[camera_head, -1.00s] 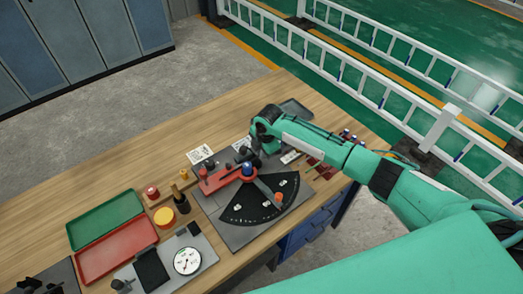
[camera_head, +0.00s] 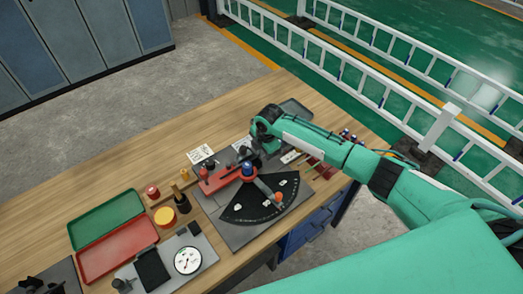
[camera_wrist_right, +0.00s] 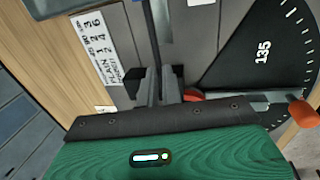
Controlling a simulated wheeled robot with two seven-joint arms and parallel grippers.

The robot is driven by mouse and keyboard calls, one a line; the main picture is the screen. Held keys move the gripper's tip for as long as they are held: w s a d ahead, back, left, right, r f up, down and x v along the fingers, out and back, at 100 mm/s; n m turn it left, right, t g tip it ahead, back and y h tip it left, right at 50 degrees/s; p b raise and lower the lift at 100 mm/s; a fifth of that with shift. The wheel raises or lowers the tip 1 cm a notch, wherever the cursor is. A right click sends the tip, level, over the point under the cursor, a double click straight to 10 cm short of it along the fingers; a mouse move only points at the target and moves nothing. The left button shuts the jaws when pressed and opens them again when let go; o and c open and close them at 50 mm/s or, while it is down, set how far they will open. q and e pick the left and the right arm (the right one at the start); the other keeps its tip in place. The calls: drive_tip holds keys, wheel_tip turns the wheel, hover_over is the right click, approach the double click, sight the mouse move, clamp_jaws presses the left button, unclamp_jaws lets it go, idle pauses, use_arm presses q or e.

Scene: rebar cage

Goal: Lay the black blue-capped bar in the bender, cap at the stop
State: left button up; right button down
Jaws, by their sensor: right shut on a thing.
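The bender is a grey plate with a black angle dial (camera_head: 262,203), a red arm (camera_head: 222,179) and a blue-topped centre post (camera_head: 248,169). My right gripper (camera_head: 256,157) is over the bender's far side, close to the post. In the right wrist view the gripper (camera_wrist_right: 158,84) is shut on a thin black bar (camera_wrist_right: 152,30), which runs up out of the picture over the grey plate. The bar's blue cap does not show there. The dial, marked 135 (camera_wrist_right: 264,52), lies to the right of the fingers. Whether the bar touches the bender is unclear. My left gripper is not in view.
A dial gauge (camera_head: 187,261) and a yellow-topped round piece (camera_head: 165,217) stand left of the bender. Several bars lie right of my gripper, by the table edge. The far-left tabletop is clear.

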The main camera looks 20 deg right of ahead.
drive_tip(key=shift+w+d, duration=0.15)
drive_tip(key=shift+d, duration=0.2)
drive_tip(key=c, duration=1.5)
unclamp_jaws()
wheel_tip(320, 180, up, 14)
drive_tip(key=s+d+b, duration=0.1)
drive_tip(key=s+b, duration=0.1)
drive_tip(key=b, duration=0.2)
drive_tip(key=shift+s+f, duration=0.2)
drive_tip(key=shift+s, duration=0.05)
